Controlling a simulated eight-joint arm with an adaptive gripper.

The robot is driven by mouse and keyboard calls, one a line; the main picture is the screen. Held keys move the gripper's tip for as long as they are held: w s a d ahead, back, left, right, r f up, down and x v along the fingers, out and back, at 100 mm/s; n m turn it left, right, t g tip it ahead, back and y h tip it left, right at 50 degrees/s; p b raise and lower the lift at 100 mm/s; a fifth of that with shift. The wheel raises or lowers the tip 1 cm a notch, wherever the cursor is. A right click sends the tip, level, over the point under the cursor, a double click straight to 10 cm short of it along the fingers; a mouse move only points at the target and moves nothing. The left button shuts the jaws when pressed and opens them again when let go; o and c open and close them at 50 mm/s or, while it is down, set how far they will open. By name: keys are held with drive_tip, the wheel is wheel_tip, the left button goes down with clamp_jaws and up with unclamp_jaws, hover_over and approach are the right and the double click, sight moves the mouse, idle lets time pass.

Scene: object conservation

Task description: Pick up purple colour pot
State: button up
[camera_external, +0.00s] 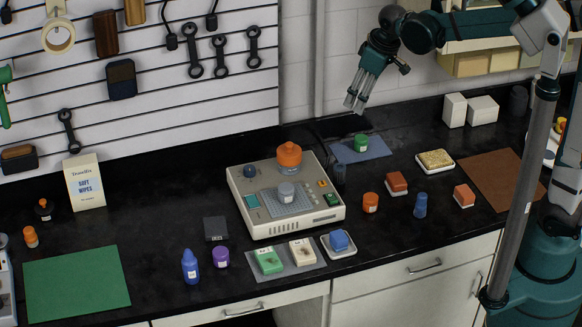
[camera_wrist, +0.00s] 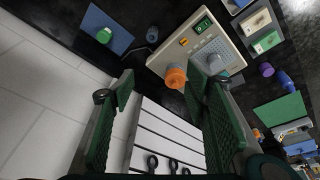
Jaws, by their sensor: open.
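The purple pot (camera_external: 221,257) is a small round jar with a pale label. It stands on the black counter in front of the grey device, just right of a blue bottle (camera_external: 190,266). In the wrist view the purple pot (camera_wrist: 267,69) is small, near the right side. My gripper (camera_external: 356,104) is high above the back of the counter, to the right of the device and far from the pot. In the wrist view its two green fingers (camera_wrist: 160,95) are spread apart with nothing between them.
The grey device (camera_external: 285,195) carries an orange-topped jar (camera_external: 289,157) and stands between my gripper and the purple pot. A grey mat (camera_external: 282,277) with two labelled blocks lies right of the pot. A dark box (camera_external: 215,229) is behind it. A green mat (camera_external: 77,285) lies left.

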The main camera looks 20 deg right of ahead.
drive_tip(key=a+f+n+g, duration=0.1)
drive_tip(key=a+f, duration=0.1)
drive_tip(key=a, duration=0.5)
drive_tip(key=a+f+n, duration=0.1)
drive_tip(key=a+f, duration=0.2)
drive_tip(key=a, duration=0.4)
drive_tip(key=n+g+h+b, duration=0.1)
drive_tip(key=n+g+h, duration=0.1)
drive_tip(key=n, duration=0.4)
hover_over(220, 251)
wheel_tip(220, 251, down, 22)
drive_tip(key=shift+w+r, duration=0.1)
drive_tip(key=shift+w, duration=0.05)
drive_tip(key=shift+a, duration=0.1)
drive_tip(key=shift+f, duration=1.4)
drive_tip(key=shift+s+f, duration=0.15)
drive_tip(key=shift+f, duration=1.15)
drive_tip(key=shift+s+f, duration=0.1)
drive_tip(key=shift+f, duration=1.2)
